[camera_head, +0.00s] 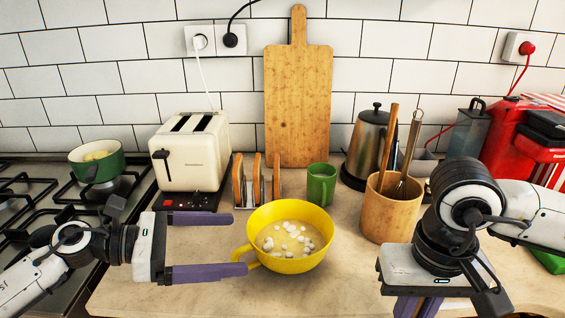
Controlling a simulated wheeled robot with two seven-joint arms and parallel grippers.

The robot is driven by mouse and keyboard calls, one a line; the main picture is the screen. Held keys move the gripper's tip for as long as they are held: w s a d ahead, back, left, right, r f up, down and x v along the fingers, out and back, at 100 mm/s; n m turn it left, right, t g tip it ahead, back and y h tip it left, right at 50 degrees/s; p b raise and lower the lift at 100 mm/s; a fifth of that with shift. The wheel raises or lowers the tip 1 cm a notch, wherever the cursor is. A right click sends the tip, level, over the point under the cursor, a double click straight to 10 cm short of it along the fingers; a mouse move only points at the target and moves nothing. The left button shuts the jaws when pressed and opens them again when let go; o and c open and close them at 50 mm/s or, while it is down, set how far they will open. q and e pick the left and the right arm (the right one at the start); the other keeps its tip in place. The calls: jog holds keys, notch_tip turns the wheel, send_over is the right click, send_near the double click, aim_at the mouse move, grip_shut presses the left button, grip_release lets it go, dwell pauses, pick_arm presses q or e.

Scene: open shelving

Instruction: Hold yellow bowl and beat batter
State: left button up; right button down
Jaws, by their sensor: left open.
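The yellow bowl (290,265) stands upright on the counter near the middle, with a handle on its left side. Pale batter with white lumps (292,238) lies inside it. My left gripper (240,244) is open, its purple fingers pointing right, with the tips close to the bowl's left side and handle. I cannot tell whether they touch it. A wire whisk (407,155) stands in a wooden holder (390,218) to the right of the bowl. My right gripper (418,307) is at the bottom right, pointing down; its fingertips are cut off by the frame edge.
A green mug (321,184) and a toast rack (257,185) stand behind the bowl. A toaster (192,155) and a stove with a green pot (97,165) are at left. A kettle (368,145) and a red machine (520,135) are at right. The counter in front of the bowl is clear.

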aim_at(276, 249)
pick_arm(q)
jog(key=shift+d+f+m+g+y, duration=0.3)
jog(key=shift+f+m, duration=0.1)
jog(key=shift+f, duration=0.4)
jog(key=shift+w+d+f, duration=0.1)
jog(key=shift+d+f, duration=0.05)
jog(key=shift+f, duration=0.05)
jog(key=p+x, duration=0.1)
jog(key=x, duration=0.4)
jog(key=shift+d, duration=0.15)
jog(key=x, duration=0.3)
jog(key=shift+f+b, duration=0.15)
jog(key=shift+b, duration=0.25)
jog(key=shift+w+d+f, duration=0.15)
jog(key=shift+w+d, duration=0.1)
jog(key=shift+d, duration=0.35)
pick_arm(e)
jog(key=shift+s+d+f+n, duration=0.1)
jog(key=shift+d+f+n, duration=0.4)
jog(key=shift+d+f, duration=0.4)
jog(key=shift+d+r, duration=0.1)
jog(key=shift+r, duration=0.05)
